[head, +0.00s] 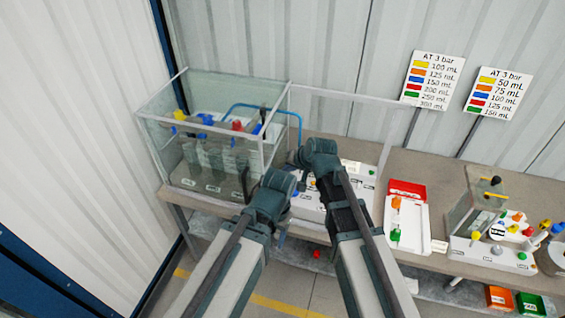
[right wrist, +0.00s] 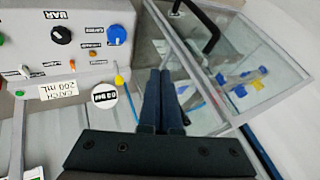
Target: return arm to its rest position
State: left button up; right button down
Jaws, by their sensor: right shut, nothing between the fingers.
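My right arm (head: 358,245) reaches up from the bottom of the head view, its bent joint in front of the bench. In the right wrist view my right gripper (right wrist: 166,76) has its two dark fingers side by side, shut with nothing between them. It points at the gap between a grey control panel (right wrist: 75,18) and a clear-walled tank (right wrist: 205,85). My left arm (head: 232,262) reaches up beside the right one. I cannot make out its gripper in the head view.
A clear tank (head: 150,128) with pumps stands on the bench (head: 418,165) at the left. A red-and-white tray (head: 408,222) and a second pump unit (head: 490,255) stand at the right. Two signs (head: 433,78) rise behind. Orange and green bins (head: 500,297) sit below.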

pick_arm(q)
jog(key=shift+r, duration=0.7)
pick_arm(e)
jog(key=shift+v, duration=0.9)
pick_arm(q)
notch_tip(320, 180, down, 19)
jog(key=b, duration=1.8)
jog(key=shift+b, duration=0.35)
pick_arm(e)
jog(key=s+d+f+n+g+h, duration=0.2)
jog(key=s+d+f+g+h, duration=0.1)
jog(key=s+f, duration=0.7)
jog(key=s+d+f+n+g+h, duration=0.3)
jog(key=s+d+f, duration=0.1)
jog(key=s+f, duration=0.7)
notch_tip(320, 180, down, 3)
jog(key=shift+s+d+r, duration=0.25)
jog(key=shift+s+d, duration=0.05)
pick_arm(q)
jog(key=shift+f, duration=0.1)
